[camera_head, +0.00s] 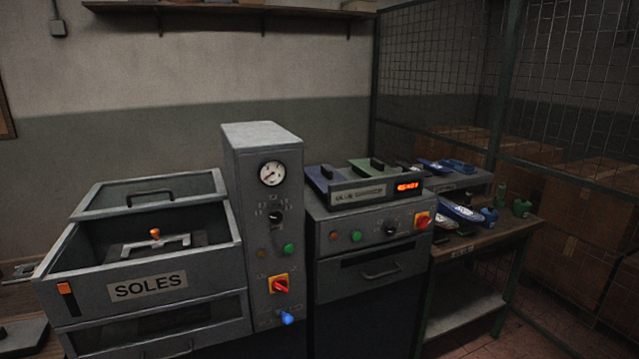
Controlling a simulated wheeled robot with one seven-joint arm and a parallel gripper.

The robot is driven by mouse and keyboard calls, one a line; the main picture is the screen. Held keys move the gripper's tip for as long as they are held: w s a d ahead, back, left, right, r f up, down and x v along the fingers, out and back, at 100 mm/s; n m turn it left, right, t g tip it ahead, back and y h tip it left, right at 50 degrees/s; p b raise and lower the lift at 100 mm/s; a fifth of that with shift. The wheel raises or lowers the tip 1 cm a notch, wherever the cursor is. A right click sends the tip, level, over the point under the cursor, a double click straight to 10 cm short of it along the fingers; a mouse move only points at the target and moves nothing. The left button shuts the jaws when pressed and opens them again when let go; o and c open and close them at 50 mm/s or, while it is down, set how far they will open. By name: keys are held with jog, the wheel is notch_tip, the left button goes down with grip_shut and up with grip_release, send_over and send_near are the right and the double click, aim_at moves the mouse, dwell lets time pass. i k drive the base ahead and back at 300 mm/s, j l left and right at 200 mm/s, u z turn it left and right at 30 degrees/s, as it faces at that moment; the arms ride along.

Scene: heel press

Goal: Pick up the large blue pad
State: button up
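My gripper is not in view. Several blue things show in the head view, and I cannot tell for certain which one is the large blue pad. A dark blue-violet block with a black handle (319,183) sits on top of the middle machine, at its left.
A green block with a black handle (366,171) sits beside the blue-violet block. The open SOLES box (146,286) and a tall gauge column (263,150) stand left. The wooden bench (505,232) holds small green pieces (521,208). A mesh fence (440,60) stands behind it.

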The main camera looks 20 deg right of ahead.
aim_at(320, 177)
jog(key=i+l+z, duration=0.15)
jog(key=i+l, duration=0.15)
jog(key=i+l+z, duration=0.1)
jog(key=i+l, duration=0.15)
jog(key=i, duration=0.3)
